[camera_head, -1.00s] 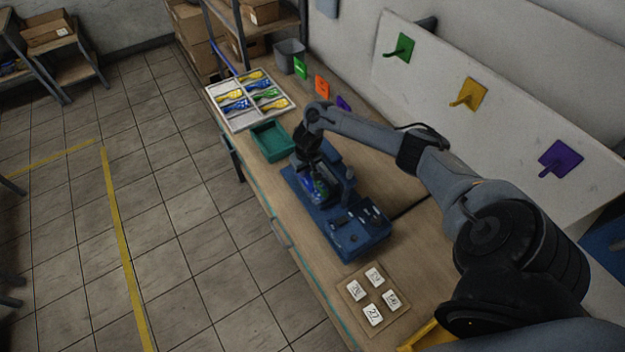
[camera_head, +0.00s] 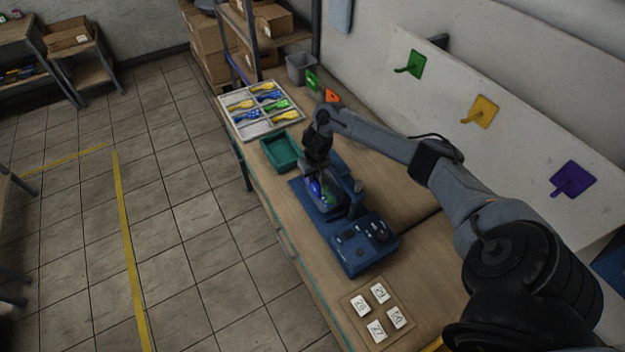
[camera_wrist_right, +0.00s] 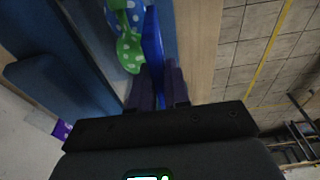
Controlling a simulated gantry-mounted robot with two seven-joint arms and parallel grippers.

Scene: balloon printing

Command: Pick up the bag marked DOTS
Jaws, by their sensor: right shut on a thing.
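My right gripper (camera_head: 316,172) is low over the blue machine (camera_head: 365,243) on the bench. In the right wrist view its fingers (camera_wrist_right: 158,88) are shut on a flat blue thing (camera_wrist_right: 153,42). Beside this lies a green piece with white dots (camera_wrist_right: 129,52); I cannot tell whether they touch. The blue thing (camera_head: 314,187) and the green piece (camera_head: 328,196) also show small in the head view. A white divided tray (camera_head: 258,132) holds yellow, blue and green packets. I can read no DOTS marking anywhere. My left gripper is not in view.
A teal bin (camera_head: 281,151) stands between tray and machine. A board with several numbered cards (camera_head: 379,292) lies in front of the machine. A grey bin (camera_head: 300,67) and small coloured cards (camera_head: 312,80) stand at the back. Coloured squares with pegs (camera_head: 482,111) are on the wall panel.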

